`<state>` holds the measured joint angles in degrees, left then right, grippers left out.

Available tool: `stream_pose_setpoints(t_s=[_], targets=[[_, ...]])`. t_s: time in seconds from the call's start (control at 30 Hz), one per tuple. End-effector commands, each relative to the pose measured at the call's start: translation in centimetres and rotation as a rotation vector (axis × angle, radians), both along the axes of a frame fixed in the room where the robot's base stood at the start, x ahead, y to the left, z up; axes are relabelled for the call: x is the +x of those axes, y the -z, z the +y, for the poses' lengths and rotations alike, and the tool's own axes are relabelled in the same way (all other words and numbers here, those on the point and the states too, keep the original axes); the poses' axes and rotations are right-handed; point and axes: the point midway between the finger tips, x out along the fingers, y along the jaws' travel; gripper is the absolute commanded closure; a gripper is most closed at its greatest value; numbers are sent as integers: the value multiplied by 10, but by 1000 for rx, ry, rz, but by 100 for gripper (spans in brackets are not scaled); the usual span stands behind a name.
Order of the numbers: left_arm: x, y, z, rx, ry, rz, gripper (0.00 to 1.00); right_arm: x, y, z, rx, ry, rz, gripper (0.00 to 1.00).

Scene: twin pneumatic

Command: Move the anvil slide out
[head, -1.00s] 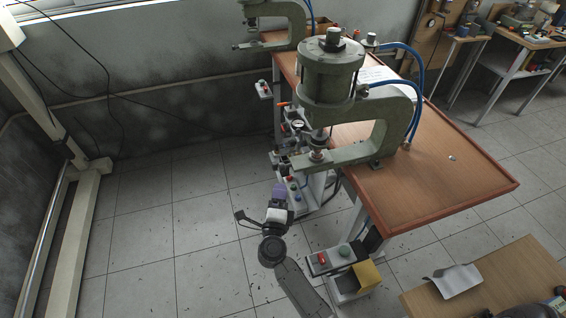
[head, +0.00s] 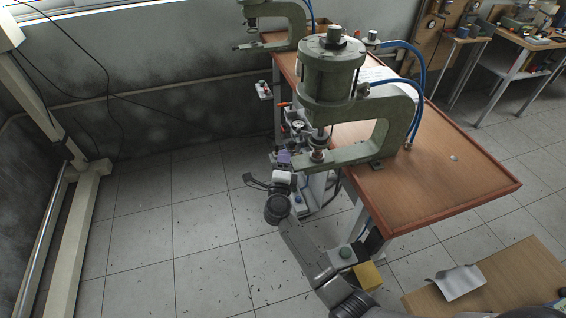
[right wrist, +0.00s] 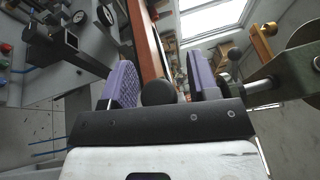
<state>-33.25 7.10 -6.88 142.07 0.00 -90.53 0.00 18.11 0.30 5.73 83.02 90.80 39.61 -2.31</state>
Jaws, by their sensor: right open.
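The green pneumatic press (head: 332,70) stands at the left edge of the wooden bench. Its lower jaw, where the anvil slide would sit, is near my right gripper (head: 285,157) in the head view, and the slide itself is hard to make out there. In the right wrist view my right gripper (right wrist: 160,82) is open, with purple pads on both sides of a round black knob (right wrist: 158,92). I cannot tell whether the pads touch the knob, or whether it belongs to the slide. My left gripper is not in view.
The bench top (head: 440,190) is mostly clear. A second green press (head: 275,15) stands farther back. A control box with a red button (head: 263,89) hangs at the bench's left side. A yellow block (head: 367,277) is near my arm.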

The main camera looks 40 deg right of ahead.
Motion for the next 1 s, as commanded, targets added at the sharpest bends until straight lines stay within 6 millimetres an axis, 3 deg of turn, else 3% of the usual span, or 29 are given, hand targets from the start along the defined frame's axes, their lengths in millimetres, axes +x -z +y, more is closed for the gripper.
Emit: stream_pose_setpoints(t_s=[0.2,0.77,1.0], targets=[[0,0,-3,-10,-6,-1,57,0,0,0,0,0,0,47],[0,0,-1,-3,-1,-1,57,0,0,0,0,0,0,100],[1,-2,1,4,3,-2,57,-2,-1,-1,1,8,1,100]])
